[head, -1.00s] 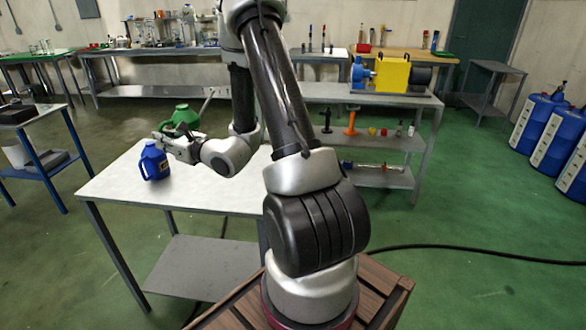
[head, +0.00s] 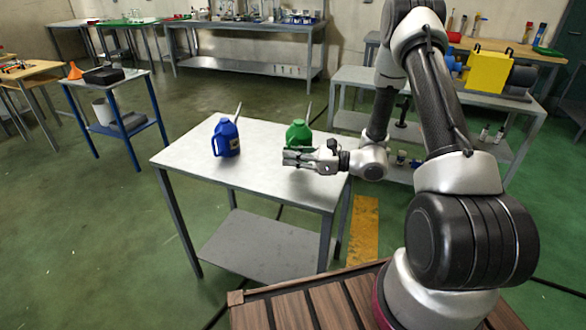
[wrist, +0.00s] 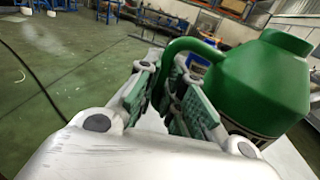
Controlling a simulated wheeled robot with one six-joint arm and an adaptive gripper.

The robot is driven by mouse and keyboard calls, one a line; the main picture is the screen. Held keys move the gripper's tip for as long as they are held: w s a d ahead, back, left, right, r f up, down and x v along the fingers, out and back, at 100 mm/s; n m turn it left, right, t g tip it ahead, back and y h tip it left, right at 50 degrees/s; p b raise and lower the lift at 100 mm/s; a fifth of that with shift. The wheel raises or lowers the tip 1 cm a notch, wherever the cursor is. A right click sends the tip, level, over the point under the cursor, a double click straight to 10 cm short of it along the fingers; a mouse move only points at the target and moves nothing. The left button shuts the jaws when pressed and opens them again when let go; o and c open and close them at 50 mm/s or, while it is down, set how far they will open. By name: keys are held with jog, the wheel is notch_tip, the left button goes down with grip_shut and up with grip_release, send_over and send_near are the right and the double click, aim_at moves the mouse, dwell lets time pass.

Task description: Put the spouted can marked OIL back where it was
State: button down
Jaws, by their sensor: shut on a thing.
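A green spouted can (head: 299,134) is at my gripper (head: 290,158), over the right part of the white-topped table (head: 262,170). In the wrist view my gripper (wrist: 176,85) is shut on the handle of the green can (wrist: 265,85), whose body is right of the fingers. I cannot tell whether its base touches the table. A blue spouted can (head: 226,139) stands upright on the table, left of the green can and apart from it. It partly shows behind the fingers in the wrist view (wrist: 197,62).
Bare tabletop lies between the blue can and my gripper, and along the front. A blue-framed stand (head: 125,79) with a black box is at the left. A grey bench (head: 345,76) stands behind at the right, with a yellow machine (head: 488,70) on it.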

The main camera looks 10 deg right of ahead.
jog(key=shift+f, duration=2.1)
jog(key=shift+a+f, duration=0.1)
jog(key=c, duration=1.5)
grip_release()
jog(key=shift+c, duration=0.2)
